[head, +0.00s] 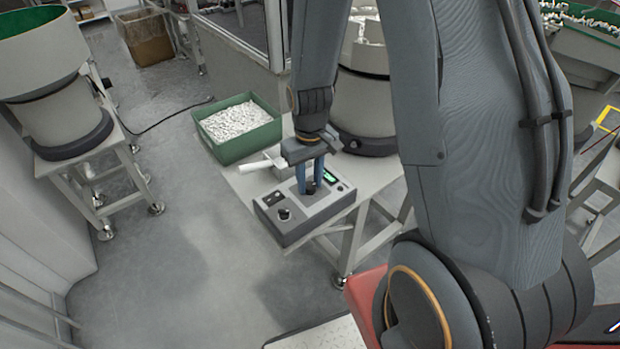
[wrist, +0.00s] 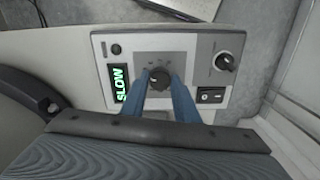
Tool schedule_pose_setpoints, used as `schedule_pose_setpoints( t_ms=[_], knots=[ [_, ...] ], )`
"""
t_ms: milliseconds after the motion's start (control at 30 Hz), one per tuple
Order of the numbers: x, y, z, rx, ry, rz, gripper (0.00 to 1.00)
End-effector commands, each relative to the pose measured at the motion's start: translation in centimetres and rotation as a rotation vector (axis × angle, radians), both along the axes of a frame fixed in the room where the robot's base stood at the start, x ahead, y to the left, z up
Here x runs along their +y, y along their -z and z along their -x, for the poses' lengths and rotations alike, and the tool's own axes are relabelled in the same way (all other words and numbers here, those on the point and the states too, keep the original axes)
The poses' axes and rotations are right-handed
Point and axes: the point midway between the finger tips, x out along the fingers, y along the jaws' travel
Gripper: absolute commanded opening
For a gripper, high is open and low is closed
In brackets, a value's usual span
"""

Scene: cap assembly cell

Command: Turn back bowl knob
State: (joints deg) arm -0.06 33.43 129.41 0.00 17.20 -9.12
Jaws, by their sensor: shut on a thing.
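The control box (head: 293,223) sits on the corner of a light table. In the wrist view its panel (wrist: 205,58) shows a round dark knob (wrist: 159,79) with a dial scale in the middle. My gripper (wrist: 164,84) reaches down over the panel with its two blue fingers shut on this knob, one on each side. A second, smaller knob (wrist: 224,61) and a rocker switch (wrist: 211,96) are to the right. In the head view my gripper (head: 310,188) stands over the box, and its fingers mostly hide the gripped knob.
A green bin (head: 240,152) of small white parts stands on the table behind the box. A bowl feeder (head: 366,115) is close behind my gripper. Another bowl feeder (head: 60,120) is at far left. The floor (head: 165,235) between is clear.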

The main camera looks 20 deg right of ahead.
Motion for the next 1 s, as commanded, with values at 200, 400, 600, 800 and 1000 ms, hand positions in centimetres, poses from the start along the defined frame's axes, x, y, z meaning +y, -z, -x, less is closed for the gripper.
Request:
schedule_pose_setpoints(
  t_ms=[200,400,600,800,1000],
  knots=[
    [0.00,-0.17,0.00,0.000,0.204,0.000,0.05],
    [-0.01,-0.17,-0.08,-0.002,0.383,0.000,0.05],
    [-0.02,-0.15,-0.12,-0.003,0.529,0.000,0.05],
    [-0.04,-0.16,-0.15,-0.003,0.629,-0.001,0.05],
    [-0.04,-0.15,-0.17,-0.004,0.681,-0.001,0.05]
  ],
)
